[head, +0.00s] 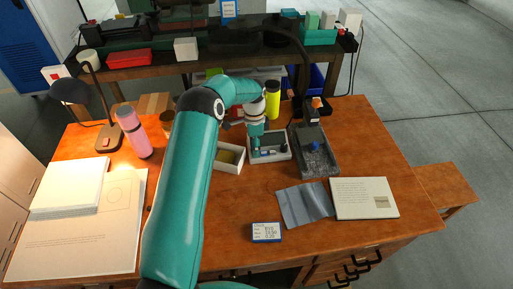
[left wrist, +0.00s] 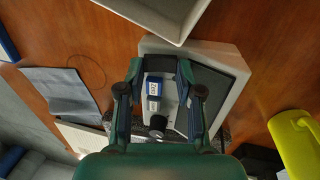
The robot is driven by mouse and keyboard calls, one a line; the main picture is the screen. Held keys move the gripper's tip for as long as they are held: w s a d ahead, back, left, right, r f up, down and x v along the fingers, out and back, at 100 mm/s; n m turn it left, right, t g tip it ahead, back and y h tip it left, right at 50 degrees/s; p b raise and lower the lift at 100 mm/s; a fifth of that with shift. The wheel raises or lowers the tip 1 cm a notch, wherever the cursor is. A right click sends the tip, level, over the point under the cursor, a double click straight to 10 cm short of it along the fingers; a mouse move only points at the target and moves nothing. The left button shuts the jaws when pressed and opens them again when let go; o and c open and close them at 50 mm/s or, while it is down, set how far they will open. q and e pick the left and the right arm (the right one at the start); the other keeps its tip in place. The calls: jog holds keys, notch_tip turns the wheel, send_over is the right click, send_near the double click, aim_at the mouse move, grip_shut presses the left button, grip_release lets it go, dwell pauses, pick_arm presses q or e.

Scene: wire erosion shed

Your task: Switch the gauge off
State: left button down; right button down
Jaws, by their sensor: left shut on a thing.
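My left arm reaches across the desk, and my left gripper (head: 259,146) points down into a light open tray (head: 283,158). In the left wrist view, the gripper's two fingers (left wrist: 160,100) stand on either side of a light grey piece with blue labelled faces (left wrist: 154,88) and a dark round knob (left wrist: 157,123). This piece looks like the gauge, and the fingers are shut on it. Its lettering is too small to read, and its switch cannot be made out. The tray's rim (left wrist: 215,52) surrounds the fingertips. My right gripper is not in view.
A grey stand with a blue knob (head: 315,147) is right of the tray, and a white box (head: 231,158) left. A yellow bottle (head: 273,100) stands behind.

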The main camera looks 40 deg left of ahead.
pick_arm(q)
jog(key=c, duration=0.8)
grip_release()
jog(key=shift+o, duration=0.2)
jog(key=shift+r, duration=0.15)
jog(key=shift+w+a+r, duration=0.15)
jog(key=shift+r, duration=1.1)
jog(key=shift+w+a+r, duration=0.1)
jog(key=shift+a+r, duration=0.1)
jog(key=shift+r, duration=1.1)
jog(key=shift+w+a+r, duration=0.15)
jog(key=shift+r, duration=1.1)
jog(key=shift+d+f, duration=0.1)
